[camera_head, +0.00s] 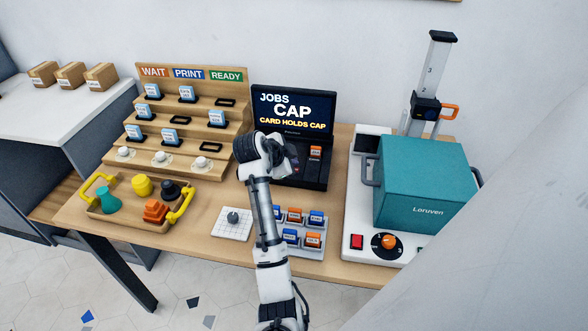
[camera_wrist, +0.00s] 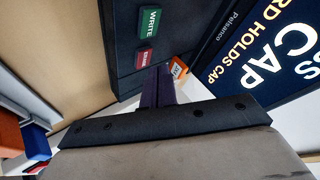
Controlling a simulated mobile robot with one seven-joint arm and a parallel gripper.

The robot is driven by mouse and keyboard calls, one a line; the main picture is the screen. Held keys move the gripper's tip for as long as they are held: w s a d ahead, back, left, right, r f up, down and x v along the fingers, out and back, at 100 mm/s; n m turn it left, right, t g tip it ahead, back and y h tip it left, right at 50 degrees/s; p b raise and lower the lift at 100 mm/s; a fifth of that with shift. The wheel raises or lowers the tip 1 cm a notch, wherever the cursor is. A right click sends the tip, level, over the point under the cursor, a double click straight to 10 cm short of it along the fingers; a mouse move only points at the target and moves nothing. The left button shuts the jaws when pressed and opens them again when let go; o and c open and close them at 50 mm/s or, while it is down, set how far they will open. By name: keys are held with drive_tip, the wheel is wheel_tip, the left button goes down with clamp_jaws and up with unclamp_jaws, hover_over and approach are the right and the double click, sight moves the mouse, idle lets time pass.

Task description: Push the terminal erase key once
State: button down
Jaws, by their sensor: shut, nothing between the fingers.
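The terminal (camera_head: 312,178) is a black unit with a raised screen (camera_head: 293,108) reading "JOBS CAP, CARD HOLDS CAP". In the wrist view its panel carries a red erase key (camera_wrist: 144,58) beside a green write key (camera_wrist: 149,22). An orange card (camera_wrist: 179,67) stands in the terminal; it also shows in the head view (camera_head: 316,152). My gripper (camera_wrist: 159,74) is shut and empty, its fingertips over the panel close to the erase key. I cannot tell whether they touch the panel.
A tray of blue and orange cards (camera_head: 314,250) and a white pad with a dark knob (camera_head: 233,218) lie in front. A tiered card rack (camera_head: 120,155) and yellow-handled tray (camera_head: 130,219) stand left. A teal press (camera_head: 425,180) stands right.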

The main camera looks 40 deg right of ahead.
drive_tip(key=shift+f, duration=0.1)
drive_tip(key=shift+f, duration=0.35)
drive_tip(key=shift+f+b, duration=0.35)
drive_tip(key=shift+f, duration=0.05)
idle(0.6)
idle(0.3)
drive_tip(key=shift+r+p, duration=0.7)
drive_tip(key=shift+r, duration=0.15)
drive_tip(key=shift+r+p, duration=1.9)
drive_tip(key=shift+r, duration=0.6)
